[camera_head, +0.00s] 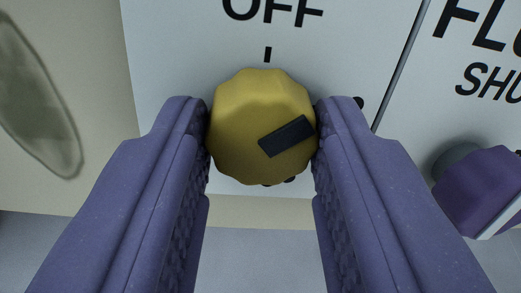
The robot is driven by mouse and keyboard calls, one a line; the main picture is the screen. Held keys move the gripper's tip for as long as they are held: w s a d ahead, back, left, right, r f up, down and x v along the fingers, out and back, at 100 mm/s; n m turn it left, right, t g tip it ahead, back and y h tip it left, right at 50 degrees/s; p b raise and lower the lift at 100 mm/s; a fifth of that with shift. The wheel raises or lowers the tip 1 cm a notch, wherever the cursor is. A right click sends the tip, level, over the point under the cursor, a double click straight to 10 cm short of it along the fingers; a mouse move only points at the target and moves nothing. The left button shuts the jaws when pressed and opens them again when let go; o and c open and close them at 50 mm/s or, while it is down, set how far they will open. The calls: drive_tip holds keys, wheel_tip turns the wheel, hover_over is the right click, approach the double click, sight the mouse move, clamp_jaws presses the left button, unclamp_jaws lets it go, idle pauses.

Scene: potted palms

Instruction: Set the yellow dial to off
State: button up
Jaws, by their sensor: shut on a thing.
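The yellow dial (236,130) is a faceted knob on a white panel, in the middle of the head camera view. A dark bar marker on its face lies right of centre and slants up to the right. The word OFF (272,12) with a short black tick below it is printed above the dial. The bar does not point at that tick. My gripper (262,128) has purple fingers, one on each side of the dial, shut on it. The panel print just behind and below the dial is mostly hidden.
A purple knob (480,190) with a pale stripe is at the right, close to my right finger, below partly cut-off lettering. A dark seam divides the panel there. A grey-green oval (38,100) is on the beige surface at the left.

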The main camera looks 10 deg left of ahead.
drive_tip(key=n, duration=0.4)
drive_tip(key=shift+f+n+b, duration=0.1)
drive_tip(key=shift+n+b, duration=0.3)
drive_tip(key=shift+d+n+y+b, duration=0.1)
drive_tip(key=shift+n+y+b, duration=0.35)
drive_tip(key=shift+n, duration=2.25)
drive_tip(key=o, duration=1)
drive_tip(key=shift+o, duration=0.2)
drive_tip(key=p+v, duration=0.3)
drive_tip(key=v, duration=0.4)
drive_tip(key=shift+s, duration=0.35)
